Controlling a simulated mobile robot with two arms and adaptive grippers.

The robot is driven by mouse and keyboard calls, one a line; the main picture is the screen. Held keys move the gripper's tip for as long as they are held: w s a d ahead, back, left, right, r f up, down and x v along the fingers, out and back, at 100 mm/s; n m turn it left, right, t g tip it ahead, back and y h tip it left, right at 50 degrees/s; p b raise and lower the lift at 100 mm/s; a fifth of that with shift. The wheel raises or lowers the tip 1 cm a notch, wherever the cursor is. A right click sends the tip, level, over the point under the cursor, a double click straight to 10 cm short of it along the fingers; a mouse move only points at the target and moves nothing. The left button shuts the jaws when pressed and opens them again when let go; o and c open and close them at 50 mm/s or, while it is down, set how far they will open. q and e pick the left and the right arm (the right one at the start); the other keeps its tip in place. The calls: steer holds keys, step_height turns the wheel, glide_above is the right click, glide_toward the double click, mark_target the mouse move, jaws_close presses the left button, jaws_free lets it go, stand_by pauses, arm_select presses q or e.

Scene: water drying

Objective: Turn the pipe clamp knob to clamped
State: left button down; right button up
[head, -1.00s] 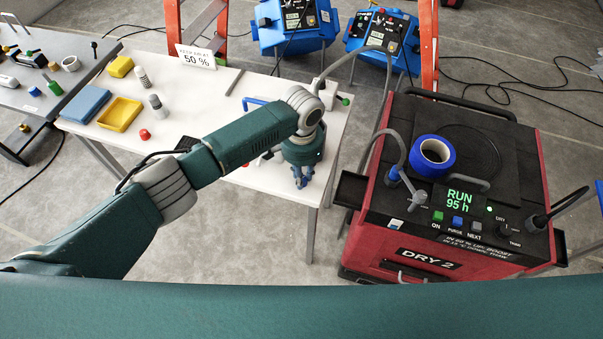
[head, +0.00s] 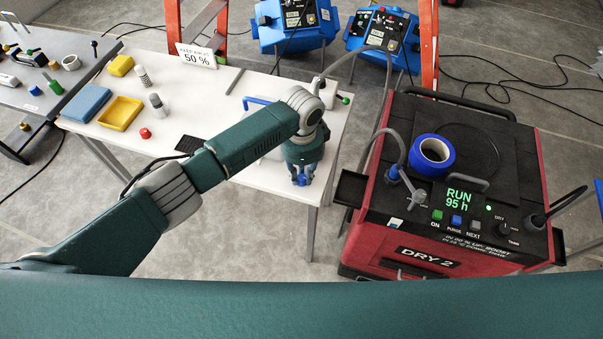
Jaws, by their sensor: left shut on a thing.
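My left gripper (head: 302,181) points down near the right front corner of the white table. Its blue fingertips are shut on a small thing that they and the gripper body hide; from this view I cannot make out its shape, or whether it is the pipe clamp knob. No clamp marking or knob position is readable. A blue bar-shaped handle (head: 257,100) shows behind my left arm on the table. My right gripper is not in view.
The white table (head: 222,104) holds a yellow tray (head: 120,113), a blue block (head: 88,103) and a red knob-like piece (head: 145,133). The red and black dryer (head: 400,240), with blue tape (head: 433,154) on top, stands close on the right. Orange ladder legs stand behind.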

mark_target(304, 177)
arm_select(q)
steer(key=shift+w+d+r+m, duration=0.15)
steer(key=shift+d+r+m, duration=0.1)
steer(key=shift+m, duration=0.25)
steer(key=c, duration=1.5)
jaws_free()
steer(key=shift+f, duration=0.15)
step_height(304, 177, up, 12)
steer(key=shift+r, duration=0.1)
